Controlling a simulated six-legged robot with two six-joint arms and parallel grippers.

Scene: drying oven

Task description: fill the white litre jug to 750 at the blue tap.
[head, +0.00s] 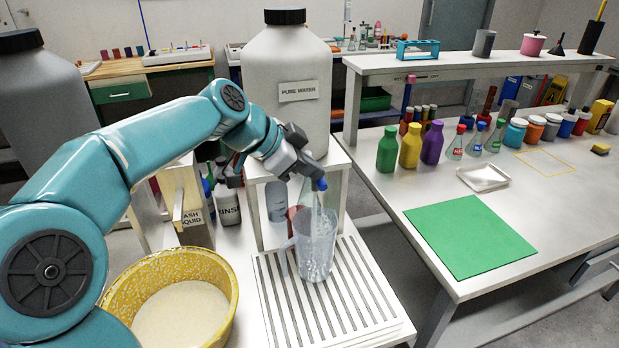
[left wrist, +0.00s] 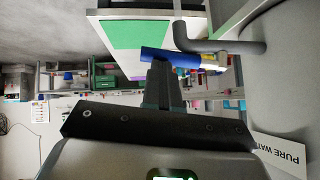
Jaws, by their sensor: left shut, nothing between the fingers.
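The translucent white litre jug (head: 316,252) stands upright on the slatted drain rack, its handle to the left. A stream of clear water runs from the tap into it, and water shows inside. The level against its marks is too small to read. The blue tap (head: 321,184) is just above the jug, at the front of the PURE WATER tank (head: 287,75). My left gripper (head: 308,168) is shut and empty, with its tips right at the tap. The left wrist view shows the closed fingers (left wrist: 160,80) by the blue tap piece (left wrist: 170,58). My right gripper is not in view.
A yellow speckled basin (head: 228,275) stands left of the slatted rack (head: 375,305). On the right bench are a green mat (head: 475,237), a white tray (head: 483,178) and several coloured bottles. The rack is clear around the jug.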

